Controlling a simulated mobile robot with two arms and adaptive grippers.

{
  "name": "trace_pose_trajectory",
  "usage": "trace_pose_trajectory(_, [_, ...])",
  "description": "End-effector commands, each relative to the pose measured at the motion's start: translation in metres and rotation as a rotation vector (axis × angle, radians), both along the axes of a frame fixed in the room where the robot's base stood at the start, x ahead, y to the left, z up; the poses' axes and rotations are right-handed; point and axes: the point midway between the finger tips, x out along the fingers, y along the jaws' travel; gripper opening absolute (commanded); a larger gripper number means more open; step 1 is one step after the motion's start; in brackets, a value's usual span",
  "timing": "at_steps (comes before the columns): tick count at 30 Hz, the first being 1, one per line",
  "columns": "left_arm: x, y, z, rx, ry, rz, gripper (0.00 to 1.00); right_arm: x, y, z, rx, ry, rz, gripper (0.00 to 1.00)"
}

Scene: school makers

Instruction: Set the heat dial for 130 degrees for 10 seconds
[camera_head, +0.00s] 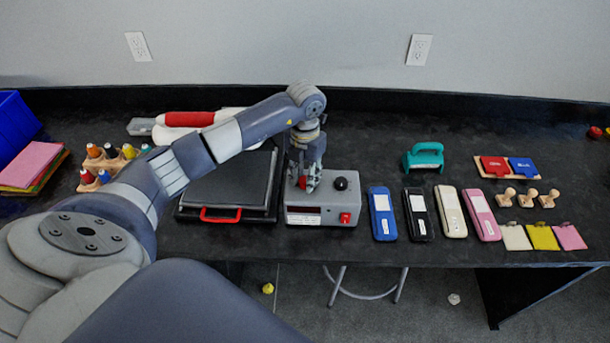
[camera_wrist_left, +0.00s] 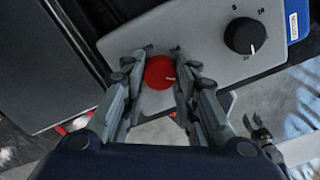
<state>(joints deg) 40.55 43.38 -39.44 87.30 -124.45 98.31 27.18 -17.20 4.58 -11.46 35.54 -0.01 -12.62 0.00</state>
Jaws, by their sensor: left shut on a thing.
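A grey control box (camera_head: 322,206) stands on the black bench beside a heat press (camera_head: 225,190) with a red front handle. A red dial (camera_wrist_left: 159,73) with a small pale pointer mark is on top of the box. A black dial (camera_head: 340,183) sits to its right; it also shows in the left wrist view (camera_wrist_left: 244,36), with printed numbers around it. My left gripper (camera_head: 304,183) reaches down from above, its fingers on both sides of the red dial, shut on it. The fingers hide any markings around the red dial.
The box front has a dark display (camera_head: 303,210) and a red switch (camera_head: 346,218). A blue case (camera_head: 381,205) stands close to the right of the box, with a black case (camera_head: 420,228) beyond it. A teal-handled tool (camera_head: 423,157) stands behind. Bench in front is narrow.

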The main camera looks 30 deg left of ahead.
Motion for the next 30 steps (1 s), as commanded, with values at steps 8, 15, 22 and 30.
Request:
trace_pose_trajectory(8, [0.0002, 0.0003, 0.0, 0.001, -0.001, 0.036, 0.04, 0.0002, 0.0016, -0.0011, 0.002, -0.001, 0.0, 0.4])
trace_pose_trajectory(15, [0.0002, 0.0001, -0.0003, 0.0, 0.0, 0.169, 0.04, 0.0002, 0.0015, -0.0041, 0.002, -0.001, 0.0, 0.4])
trace_pose_trajectory(22, [0.0004, 0.0004, -0.0001, 0.0, -0.001, 0.375, 0.04, 0.0003, 0.0015, -0.0075, 0.002, -0.001, 0.0, 0.4])
trace_pose_trajectory(30, [0.0004, 0.0003, 0.0002, -0.001, -0.001, 0.631, 0.04, 0.0002, 0.0012, -0.0099, 0.001, -0.001, 0.0, 0.4])
